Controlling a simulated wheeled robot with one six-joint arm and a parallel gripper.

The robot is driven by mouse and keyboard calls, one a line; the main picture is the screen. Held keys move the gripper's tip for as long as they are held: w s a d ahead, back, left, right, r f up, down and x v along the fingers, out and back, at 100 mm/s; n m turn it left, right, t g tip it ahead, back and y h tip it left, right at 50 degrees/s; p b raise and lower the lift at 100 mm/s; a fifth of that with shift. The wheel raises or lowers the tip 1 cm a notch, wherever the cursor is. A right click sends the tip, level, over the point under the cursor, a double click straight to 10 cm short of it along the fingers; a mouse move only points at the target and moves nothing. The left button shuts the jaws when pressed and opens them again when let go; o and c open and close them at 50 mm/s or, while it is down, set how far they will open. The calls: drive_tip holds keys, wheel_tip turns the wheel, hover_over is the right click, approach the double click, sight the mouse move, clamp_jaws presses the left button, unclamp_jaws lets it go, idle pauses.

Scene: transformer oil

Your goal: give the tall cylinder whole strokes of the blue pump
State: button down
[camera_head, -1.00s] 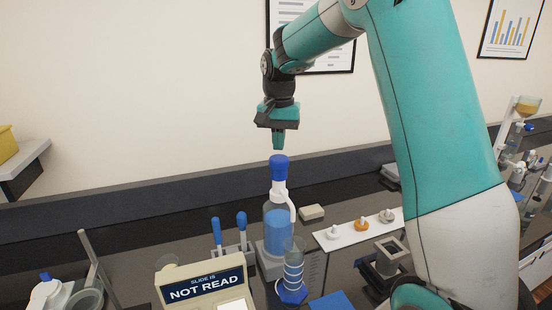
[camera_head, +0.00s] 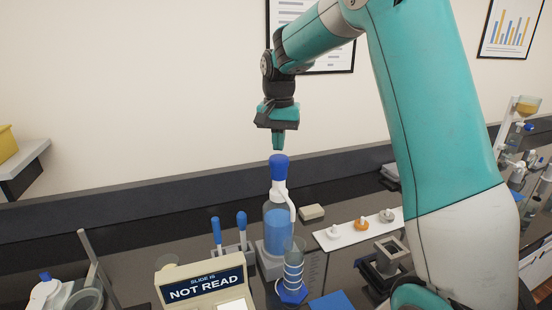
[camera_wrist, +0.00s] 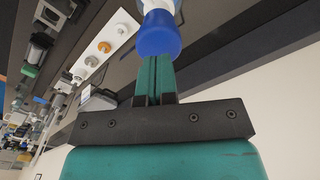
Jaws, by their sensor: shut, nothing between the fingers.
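The blue pump is a bottle of blue liquid (camera_head: 278,228) with a white neck, a side spout and a blue cap (camera_head: 279,166). The cap also shows in the wrist view (camera_wrist: 155,36), close ahead of my fingertips. The tall cylinder (camera_head: 293,262) is clear, has a blue foot, and stands in front of the bottle under the spout. Its liquid level is too small to tell. My gripper (camera_head: 278,146) is shut and empty, pointing down just above the cap, with a small gap. In the wrist view the shut fingers (camera_wrist: 156,72) lie together.
A sign reading "SLIDE IS NOT READ" (camera_head: 204,284) stands front left of the cylinder. Two blue-handled tools (camera_head: 229,234) stand left of the bottle. A white strip with knobs (camera_head: 347,234) and a grey square holder (camera_head: 384,262) are to the right.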

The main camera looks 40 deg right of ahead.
sight(279, 157)
drive_tip(key=shift+f+b, duration=1.1)
drive_tip(key=shift+f, duration=1.25)
drive_tip(key=shift+r+p, duration=0.8)
drive_tip(key=shift+r, duration=0.25)
drive_tip(key=shift+r+p, duration=0.9)
drive_tip(key=shift+r, duration=0.15)
drive_tip(key=shift+r, duration=0.1)
wheel_tip(279, 157, up, 7)
drive_tip(key=p, duration=0.6)
